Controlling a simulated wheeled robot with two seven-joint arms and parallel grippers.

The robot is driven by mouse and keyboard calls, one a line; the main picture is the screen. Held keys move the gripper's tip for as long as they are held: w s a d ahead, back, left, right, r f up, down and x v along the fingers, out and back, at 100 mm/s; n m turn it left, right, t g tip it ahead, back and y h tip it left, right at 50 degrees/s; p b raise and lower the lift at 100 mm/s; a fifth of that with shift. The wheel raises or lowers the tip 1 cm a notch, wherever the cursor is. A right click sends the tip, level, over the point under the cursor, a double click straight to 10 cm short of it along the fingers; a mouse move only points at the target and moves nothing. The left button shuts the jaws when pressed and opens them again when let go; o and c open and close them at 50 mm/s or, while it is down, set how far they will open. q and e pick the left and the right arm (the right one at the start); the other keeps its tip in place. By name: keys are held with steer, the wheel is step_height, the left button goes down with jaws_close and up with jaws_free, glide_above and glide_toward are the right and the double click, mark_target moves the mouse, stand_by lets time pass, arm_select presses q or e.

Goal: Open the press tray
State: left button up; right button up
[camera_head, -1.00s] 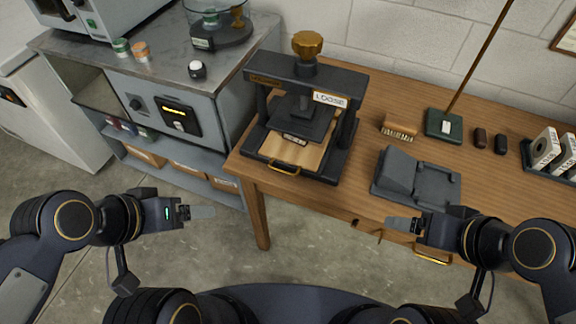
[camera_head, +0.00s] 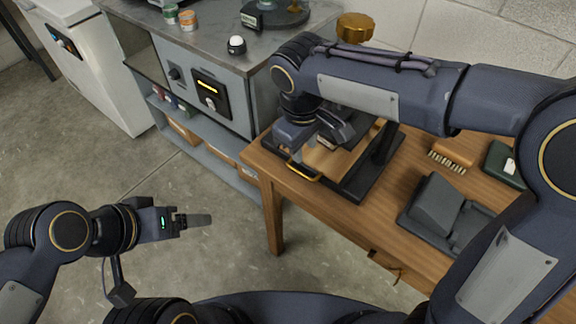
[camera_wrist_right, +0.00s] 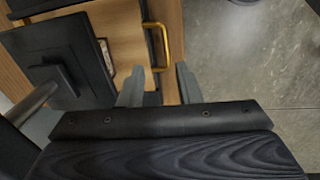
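The press tray (camera_head: 333,161) is a light wooden board at the front of the dark press, with a gold bar handle (camera_head: 304,172) on its front edge. The press top and "LOOSE" sign are hidden behind my right arm; its gold knob (camera_head: 355,27) shows above. My right gripper (camera_head: 312,150) is over the tray's front, close behind the handle in the picture. In the right wrist view its two fingers (camera_wrist_right: 158,84) are apart with nothing between them, and the handle (camera_wrist_right: 163,45) lies beyond their tips. My left gripper (camera_head: 195,220) hangs over the floor, seen edge-on.
The wooden table (camera_head: 325,205) holds a brush (camera_head: 452,152), a grey block-like stand (camera_head: 440,208) and a green base (camera_head: 505,160) to the right. A grey cabinet (camera_head: 225,65) stands close on the left. The floor before the table is free.

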mark_target(296, 169)
steer(key=shift+n, duration=0.4)
steer(key=f, duration=0.3)
steer(key=w+a+f+b, duration=0.1)
steer(key=f, duration=0.4)
steer(key=shift+w+a+f, duration=0.3)
steer(key=shift+f, duration=0.1)
jaws_close()
